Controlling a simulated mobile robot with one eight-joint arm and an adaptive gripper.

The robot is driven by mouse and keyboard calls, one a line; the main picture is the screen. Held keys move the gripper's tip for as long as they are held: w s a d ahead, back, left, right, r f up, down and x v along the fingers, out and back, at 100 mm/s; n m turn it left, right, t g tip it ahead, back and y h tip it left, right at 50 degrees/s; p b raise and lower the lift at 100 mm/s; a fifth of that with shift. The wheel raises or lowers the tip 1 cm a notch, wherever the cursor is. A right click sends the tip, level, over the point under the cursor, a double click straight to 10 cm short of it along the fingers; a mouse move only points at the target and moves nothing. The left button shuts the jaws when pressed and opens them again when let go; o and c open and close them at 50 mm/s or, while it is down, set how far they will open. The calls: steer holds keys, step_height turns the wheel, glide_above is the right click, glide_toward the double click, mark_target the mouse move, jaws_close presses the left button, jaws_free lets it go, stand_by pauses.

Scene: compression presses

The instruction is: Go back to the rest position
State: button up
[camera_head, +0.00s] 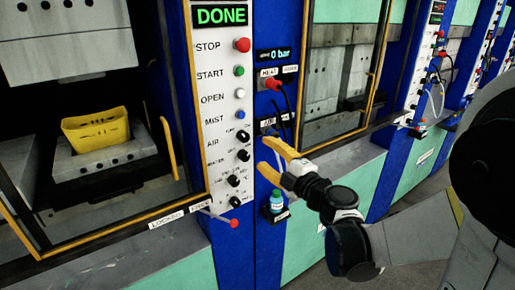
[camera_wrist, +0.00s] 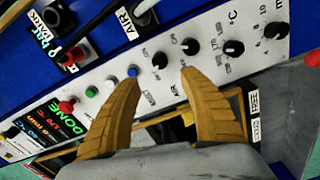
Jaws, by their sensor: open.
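My gripper (camera_head: 266,155) is open and empty in the head view. It is held in front of the blue column (camera_head: 238,262), just right of the left press's control panel (camera_head: 222,110). In the wrist view its two yellow fingers (camera_wrist: 158,79) are spread wide, with nothing between them. Behind them the same panel, with its knobs and buttons, runs slantwise across the wrist view (camera_wrist: 210,60). I cannot tell the exact gap between fingertips and panel.
The left press holds a yellow part (camera_head: 97,130) on its lower die; its display (camera_head: 221,15) reads DONE. A red-tipped lever (camera_head: 215,217) stands out by the LOCKED and FREE labels. A small bottle (camera_head: 278,202) sits below my gripper. Cables (camera_head: 286,100) hang close above it.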

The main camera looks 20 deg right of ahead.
steer(key=s+d+r+m+h+b, duration=0.25)
steer(key=s+d+m+h, duration=0.5)
steer(key=m, duration=0.65)
steer(key=s+a+f+m+g+y, duration=0.1)
steer(key=s+a+f+m+g, duration=0.1)
steer(key=s+a+f+g, duration=0.2)
steer(key=s+a+f+m+g+y+b, duration=0.1)
steer(key=s+a+f+g, duration=0.4)
steer(key=s+f, duration=0.6)
steer(key=shift+s+m+g, duration=0.5)
steer(key=shift+s+m, duration=0.3)
steer(key=shift+m, duration=0.1)
